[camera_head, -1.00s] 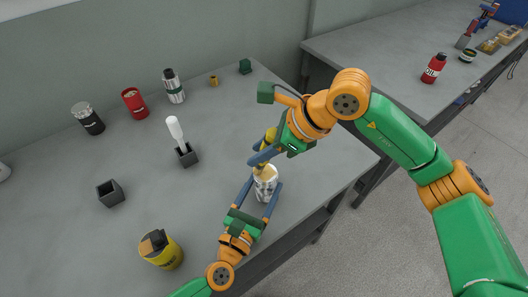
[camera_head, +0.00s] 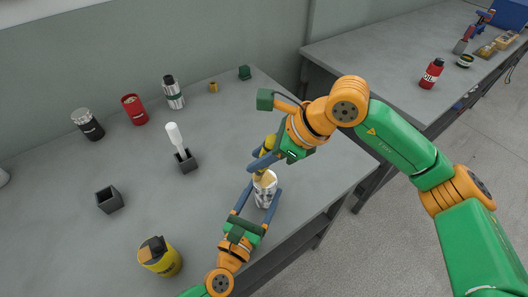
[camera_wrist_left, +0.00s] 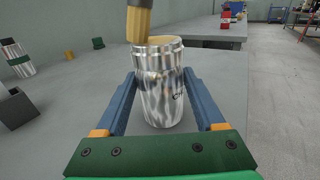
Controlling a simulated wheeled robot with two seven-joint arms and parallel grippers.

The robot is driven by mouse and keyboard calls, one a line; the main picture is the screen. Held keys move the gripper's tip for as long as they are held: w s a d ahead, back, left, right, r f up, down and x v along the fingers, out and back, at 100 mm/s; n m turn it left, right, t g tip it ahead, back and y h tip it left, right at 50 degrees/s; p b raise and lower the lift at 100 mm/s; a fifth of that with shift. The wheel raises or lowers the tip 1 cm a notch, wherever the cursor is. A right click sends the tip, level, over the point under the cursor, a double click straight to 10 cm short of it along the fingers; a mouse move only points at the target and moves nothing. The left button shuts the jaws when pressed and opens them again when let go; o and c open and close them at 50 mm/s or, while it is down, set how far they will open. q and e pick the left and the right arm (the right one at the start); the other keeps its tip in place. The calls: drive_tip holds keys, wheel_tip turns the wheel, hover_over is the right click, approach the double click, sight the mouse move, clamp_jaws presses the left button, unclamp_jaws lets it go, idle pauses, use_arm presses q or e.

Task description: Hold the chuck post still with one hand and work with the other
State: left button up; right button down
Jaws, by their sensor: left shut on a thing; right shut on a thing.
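A silver, shiny cylinder (camera_head: 265,190) with dark lettering stands upright near the table's front edge; it looks like the chuck post. In the left wrist view the cylinder (camera_wrist_left: 163,95) has a stepped rim and a tan top. My left gripper (camera_head: 264,195) is shut around its sides, one blue finger on each side. My right gripper (camera_head: 264,156) is above it, shut on a yellow piece (camera_head: 266,144). In the left wrist view the yellow piece (camera_wrist_left: 138,24) has a dark upper part, and its lower end is at the cylinder's rim. I cannot tell whether they touch.
A yellow can (camera_head: 160,256) stands left of my left gripper. A white-handled tool (camera_head: 174,135) sits in a dark holder (camera_head: 186,162), and an empty dark box (camera_head: 109,200) is farther left. Black (camera_head: 88,124), red (camera_head: 133,108) and silver (camera_head: 173,92) containers stand at the back.

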sight(269, 135)
drive_tip(key=shift+w+d, duration=0.95)
drive_tip(key=shift+d, duration=0.2)
drive_tip(key=shift+s+a, duration=1.05)
drive_tip(key=shift+a, duration=0.15)
drive_tip(key=shift+w+d, duration=1.05)
drive_tip(key=shift+d, duration=0.15)
drive_tip(key=shift+s+a+f, duration=0.1)
drive_tip(key=shift+s+a, duration=0.95)
drive_tip(key=shift+a, duration=0.15)
drive_tip(key=shift+w+d, duration=0.2)
drive_tip(key=shift+d, duration=0.75)
drive_tip(key=shift+r, duration=3.65)
